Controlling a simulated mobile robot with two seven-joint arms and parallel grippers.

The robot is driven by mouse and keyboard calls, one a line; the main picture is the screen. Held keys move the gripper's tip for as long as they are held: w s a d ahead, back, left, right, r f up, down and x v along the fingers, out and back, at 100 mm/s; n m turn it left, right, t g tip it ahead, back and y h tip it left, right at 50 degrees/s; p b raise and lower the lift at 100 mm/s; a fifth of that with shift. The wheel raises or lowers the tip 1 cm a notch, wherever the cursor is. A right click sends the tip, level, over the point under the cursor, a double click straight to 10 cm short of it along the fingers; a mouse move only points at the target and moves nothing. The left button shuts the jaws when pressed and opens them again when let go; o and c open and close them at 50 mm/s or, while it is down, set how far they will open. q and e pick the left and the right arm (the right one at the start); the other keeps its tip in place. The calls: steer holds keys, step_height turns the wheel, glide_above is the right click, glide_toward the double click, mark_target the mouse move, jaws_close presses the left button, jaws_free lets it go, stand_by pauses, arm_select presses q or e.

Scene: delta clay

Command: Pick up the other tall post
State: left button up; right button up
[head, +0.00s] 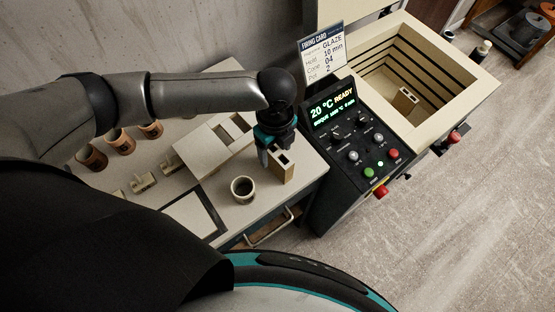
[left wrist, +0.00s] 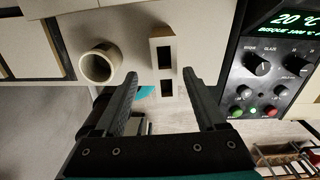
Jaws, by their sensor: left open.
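A tall cream post (head: 283,170) with a dark opening in its end stands upright near the right edge of the worktable. My left gripper (head: 272,152) is over it, pointing down, open and empty. In the left wrist view the post (left wrist: 157,48) shows just beyond and between the open fingertips (left wrist: 161,78); I cannot tell whether they touch it. Another cream post (head: 405,99) stands inside the kiln (head: 470,92), on its floor. My right gripper is not in view.
A small cup (head: 243,188) stands left of the post, also in the left wrist view (left wrist: 99,64). The kiln's control panel (head: 364,147) and firing card (head: 323,52) are close on the right. Terracotta cups (head: 120,141) and short cream pieces (head: 143,182) are at left.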

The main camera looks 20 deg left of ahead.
mark_target(277, 155)
arm_select(q)
steer(key=shift+f, duration=0.75)
steer(key=shift+w+f, duration=0.1)
steer(key=shift+f, duration=0.7)
steer(key=f, duration=0.3)
steer(key=f+b, duration=0.1)
steer(key=shift+w+d+f, duration=0.1)
steer(key=shift+w+f, duration=0.05)
steer(key=shift+w, duration=0.1)
steer(key=shift+c, duration=0.4)
jaws_close()
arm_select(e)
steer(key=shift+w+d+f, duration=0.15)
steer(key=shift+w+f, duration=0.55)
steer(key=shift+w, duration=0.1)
